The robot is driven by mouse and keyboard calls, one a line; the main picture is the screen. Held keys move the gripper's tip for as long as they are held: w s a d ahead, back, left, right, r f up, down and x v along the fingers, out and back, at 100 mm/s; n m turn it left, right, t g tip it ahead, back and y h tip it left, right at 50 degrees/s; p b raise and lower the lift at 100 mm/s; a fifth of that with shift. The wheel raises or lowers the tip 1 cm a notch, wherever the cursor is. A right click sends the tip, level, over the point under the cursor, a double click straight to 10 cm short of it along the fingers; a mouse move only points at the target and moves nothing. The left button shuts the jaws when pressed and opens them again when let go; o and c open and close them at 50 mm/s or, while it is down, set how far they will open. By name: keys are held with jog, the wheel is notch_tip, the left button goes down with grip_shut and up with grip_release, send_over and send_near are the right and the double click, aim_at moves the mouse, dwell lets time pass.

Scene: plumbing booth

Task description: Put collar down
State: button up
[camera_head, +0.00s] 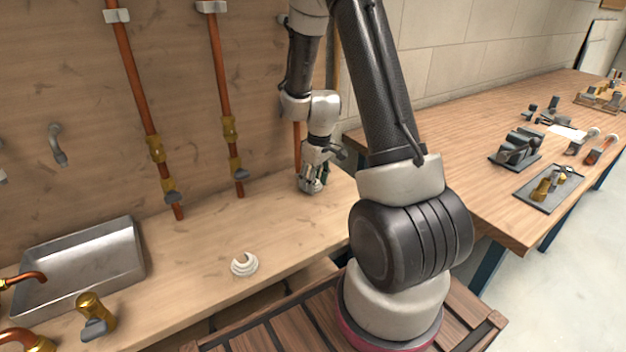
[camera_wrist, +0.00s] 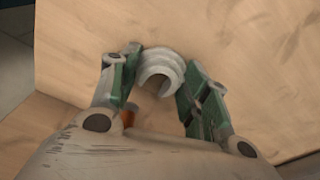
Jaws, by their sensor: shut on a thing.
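My gripper (camera_head: 312,186) is low over the right part of the wooden counter, close to the back panel. In the wrist view its two green-padded fingers (camera_wrist: 160,76) are closed on a pale grey, ridged collar (camera_wrist: 160,62) with an open side. The counter surface shows just beyond the collar; I cannot tell whether the collar touches it. In the head view the held collar is hidden by the gripper. A similar white ridged ring (camera_head: 244,264) lies on the counter, left of and nearer than my gripper.
Copper pipes (camera_head: 140,90) with brass valves run up the back panel. A second workbench (camera_head: 470,185) at the right holds trays of fittings. Bare counter lies between the ring and my gripper.

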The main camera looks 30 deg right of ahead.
jog(key=o, duration=0.8)
jog(key=shift+f, duration=0.1)
jog(key=shift+o, duration=0.2)
jog(key=shift+r, duration=0.3)
notch_tip(320, 180, up, 12)
jog(key=s, duration=0.1)
notch_tip(320, 180, up, 7)
send_over(317, 184)
jog(key=s+a, duration=0.2)
jog(key=s, duration=0.2)
jog(key=s+a+r+m+t, duration=0.1)
jog(key=s+r, duration=0.3)
jog(key=s, duration=0.5)
jog(key=s+a+r+m+t, duration=0.2)
jog(key=s+r, duration=0.3)
jog(key=s, duration=0.4)
jog(key=shift+s+a+r+m+h, duration=0.2)
jog(key=shift+m+h, duration=0.1)
jog(key=shift+m, duration=0.2)
jog(key=shift+w, duration=0.1)
